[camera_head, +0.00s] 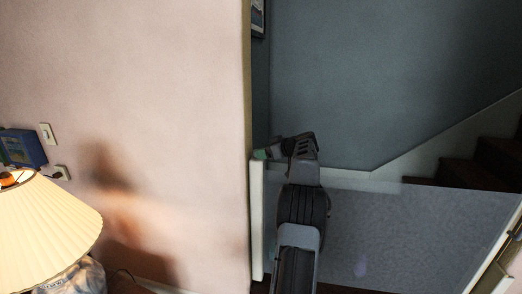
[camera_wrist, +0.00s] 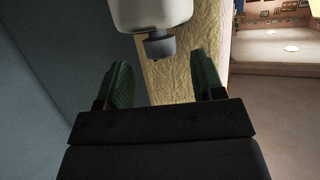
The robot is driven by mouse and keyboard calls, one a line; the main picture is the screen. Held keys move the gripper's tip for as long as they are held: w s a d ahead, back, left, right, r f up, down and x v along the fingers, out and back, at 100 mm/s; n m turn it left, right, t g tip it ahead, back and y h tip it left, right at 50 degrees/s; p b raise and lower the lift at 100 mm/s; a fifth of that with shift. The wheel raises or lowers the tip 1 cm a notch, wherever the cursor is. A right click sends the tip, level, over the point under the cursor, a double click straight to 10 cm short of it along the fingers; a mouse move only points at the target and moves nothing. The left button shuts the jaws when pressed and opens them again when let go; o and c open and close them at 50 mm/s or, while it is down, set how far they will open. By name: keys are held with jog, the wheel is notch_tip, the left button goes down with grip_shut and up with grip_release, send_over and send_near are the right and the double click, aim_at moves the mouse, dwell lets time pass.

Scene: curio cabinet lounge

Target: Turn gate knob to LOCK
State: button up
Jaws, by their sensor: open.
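In the wrist view a white gate housing (camera_wrist: 150,12) shows at the top with a short dark grey knob (camera_wrist: 160,48) on it. My gripper (camera_wrist: 162,62) is open, with one green finger on each side of the knob's line. The knob appears near the fingertips, with gaps on both sides, and no finger is seen touching it. No LOCK marking or knob pointer is readable. In the head view my gripper (camera_head: 265,153) is at the top of the white gate post (camera_head: 257,215), by the wall edge. My arm hides part of the grey gate panel (camera_head: 420,235), and the knob cannot be made out there.
A beige wall (camera_head: 170,120) ends just left of the post. Dark stairs (camera_head: 470,165) rise behind the gate panel at the right. A lit lamp (camera_head: 45,225) stands at the lower left, near a blue box (camera_head: 22,148) and a wall switch (camera_head: 47,133).

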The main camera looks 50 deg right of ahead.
jog(key=shift+p+x, duration=0.3)
jog(key=shift+x, duration=1)
jog(key=shift+c, duration=0.3)
jog(key=c, duration=0.8)
jog(key=shift+c, duration=0.2)
jog(key=shift+f+b, duration=0.15)
jog(key=shift+b, duration=0.3)
